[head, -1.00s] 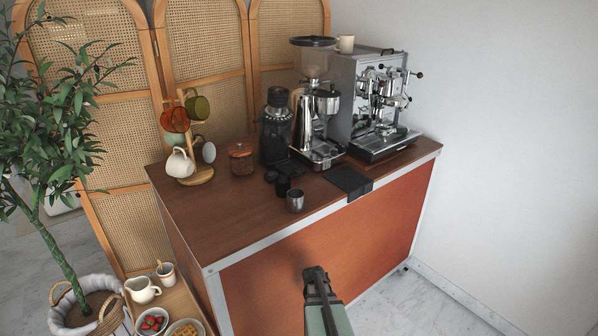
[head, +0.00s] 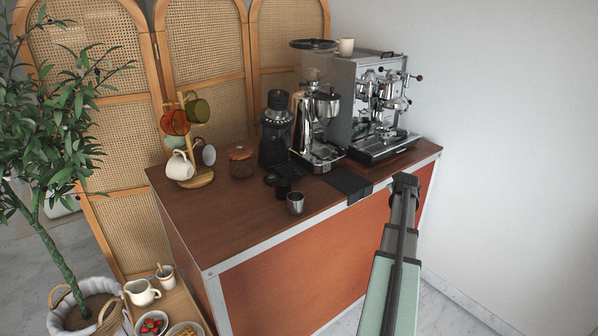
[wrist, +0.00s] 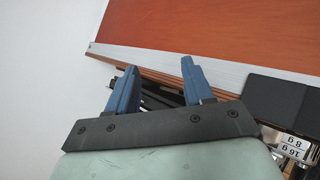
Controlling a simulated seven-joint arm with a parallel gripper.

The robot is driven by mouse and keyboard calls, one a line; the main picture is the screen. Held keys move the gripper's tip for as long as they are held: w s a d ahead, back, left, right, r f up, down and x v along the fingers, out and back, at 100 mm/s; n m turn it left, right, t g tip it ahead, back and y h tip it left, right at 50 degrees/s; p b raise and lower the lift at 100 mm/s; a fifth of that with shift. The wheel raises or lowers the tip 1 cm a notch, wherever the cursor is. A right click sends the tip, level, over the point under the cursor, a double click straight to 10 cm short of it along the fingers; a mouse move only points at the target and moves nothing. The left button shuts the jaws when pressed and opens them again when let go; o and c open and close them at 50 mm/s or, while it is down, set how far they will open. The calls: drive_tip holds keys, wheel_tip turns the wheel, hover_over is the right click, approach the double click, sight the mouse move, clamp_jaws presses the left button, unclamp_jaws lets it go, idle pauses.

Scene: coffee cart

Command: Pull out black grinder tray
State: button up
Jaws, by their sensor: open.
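The black grinder (head: 276,128) stands at the back middle of the counter, left of the chrome grinder. A flat black tray-like part (head: 289,168) shows at its base, above a small black cup; its exact edges are hard to make out. My gripper (head: 406,181) is at the counter's front right edge, in front of the espresso machine and well to the right of the black grinder. In the wrist view my gripper (wrist: 158,82) has its two blue fingers apart with nothing held between them. The black grinder cannot be made out in the wrist view.
The chrome grinder (head: 318,110) and espresso machine (head: 372,105) fill the counter's right back. A black mat (head: 347,183) hangs over the front edge; it also shows in the wrist view (wrist: 284,97). A metal cup (head: 295,203) stands nearby. The counter's left front (head: 225,220) is clear.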

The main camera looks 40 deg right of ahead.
drive_tip(key=w+r+t, duration=0.1)
drive_tip(key=w+r, duration=0.3)
drive_tip(key=r, duration=0.3)
wheel_tip(320, 180, up, 11)
drive_tip(key=g+y, duration=0.3)
drive_tip(key=y, duration=0.5)
hover_over(299, 173)
drive_tip(key=s+a, duration=0.2)
drive_tip(key=s, duration=0.4)
drive_tip(key=shift+n, duration=0.4)
drive_tip(key=x, duration=1.4)
drive_tip(key=shift+d, duration=0.15)
drive_tip(key=shift+c, duration=0.5)
drive_tip(key=shift+s, duration=0.1)
clamp_jaws()
